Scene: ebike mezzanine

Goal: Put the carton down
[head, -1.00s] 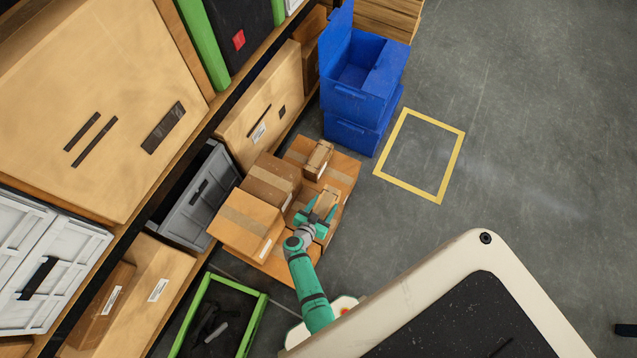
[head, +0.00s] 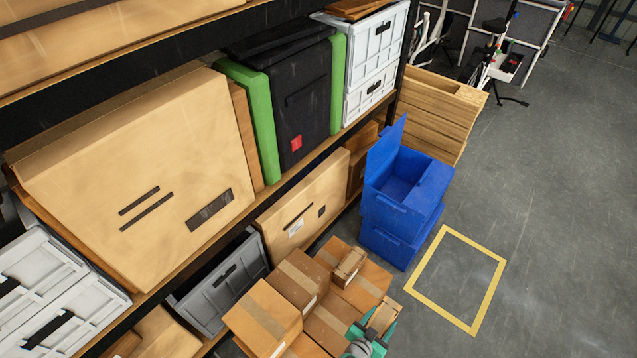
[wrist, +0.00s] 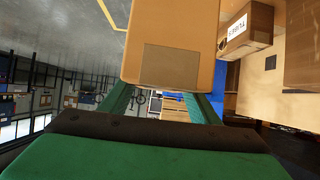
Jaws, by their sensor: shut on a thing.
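My gripper (head: 374,328) is green and shut on a small brown carton (head: 383,316), low in the head view at the near side of a pile of cartons. In the wrist view the held carton (wrist: 172,45) fills the top middle, between my two green fingers (wrist: 163,98). Its lower face shows a darker tape patch. Most of my arm is outside the head view. I cannot tell whether the held carton touches the cartons beneath it.
Several larger cartons (head: 264,315) are piled by the shelf, with another small carton (head: 349,267) on top. Stacked blue bins (head: 393,217) stand beyond them, the upper one open. A yellow floor square (head: 421,283) encloses bare floor. Grey floor at right is free.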

